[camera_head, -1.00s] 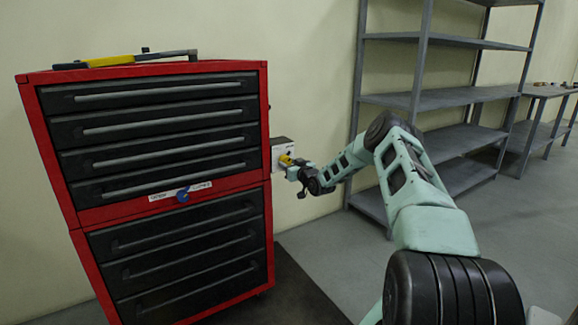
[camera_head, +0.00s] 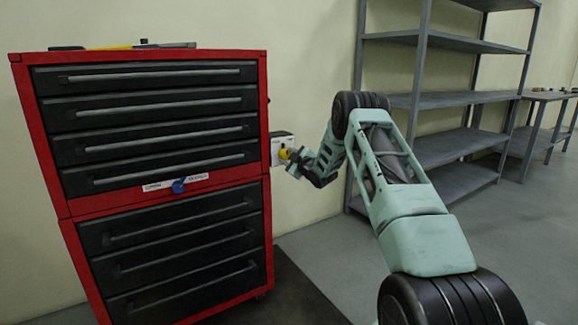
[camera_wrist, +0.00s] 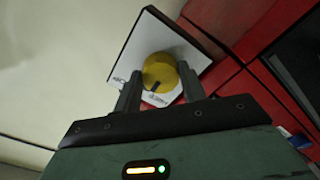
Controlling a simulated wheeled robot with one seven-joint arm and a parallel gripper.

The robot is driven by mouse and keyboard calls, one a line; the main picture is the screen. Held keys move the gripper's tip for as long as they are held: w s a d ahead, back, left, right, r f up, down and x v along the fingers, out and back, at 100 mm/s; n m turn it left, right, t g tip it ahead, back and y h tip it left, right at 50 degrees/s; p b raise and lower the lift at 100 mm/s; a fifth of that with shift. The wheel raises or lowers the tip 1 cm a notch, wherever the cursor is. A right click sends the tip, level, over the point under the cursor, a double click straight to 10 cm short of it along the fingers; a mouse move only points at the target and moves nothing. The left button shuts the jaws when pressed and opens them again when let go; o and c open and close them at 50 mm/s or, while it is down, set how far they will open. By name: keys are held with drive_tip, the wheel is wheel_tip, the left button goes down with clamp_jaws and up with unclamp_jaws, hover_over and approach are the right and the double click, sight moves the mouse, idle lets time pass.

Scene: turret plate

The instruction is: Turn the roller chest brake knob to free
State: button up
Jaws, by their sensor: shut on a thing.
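The yellow brake knob (camera_wrist: 161,73) sits on a white plate (camera_wrist: 141,47) fixed to the side of the red roller chest. A dark mark shows on the knob near its lower edge, and small lettering on the plate is too small to read surely. In the head view the knob (camera_head: 284,153) shows at the chest's right side. My gripper (camera_wrist: 160,84) has a finger on each side of the knob and is shut on it. In the head view my gripper (camera_head: 294,160) is small and partly hidden by my arm.
The red roller chest (camera_head: 63,190) has black drawers, with a blue knob (camera_head: 178,186) between labels on its front. A yellow-handled tool (camera_head: 135,46) lies on top. Grey shelves (camera_head: 440,97) and a bench (camera_head: 548,96) stand to the right. Open floor lies between.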

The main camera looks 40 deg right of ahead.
drive_tip(key=n+b, duration=0.4)
drive_tip(key=shift+a+f+n+b, duration=0.1)
drive_tip(key=shift+f+n+b, duration=0.05)
drive_tip(key=shift+n+b, duration=0.15)
drive_tip(key=n+b, duration=0.1)
drive_tip(key=n, duration=0.1)
drive_tip(key=n+b, duration=0.1)
drive_tip(key=b, duration=0.1)
drive_tip(key=shift+r+n+b, duration=0.2)
drive_tip(key=shift+n+b, duration=0.1)
drive_tip(key=shift+n, duration=0.1)
drive_tip(key=o, duration=1)
drive_tip(key=shift+s, duration=0.1)
drive_tip(key=p+v, duration=0.2)
drive_tip(key=v, duration=1.5)
drive_tip(key=shift+s, duration=0.15)
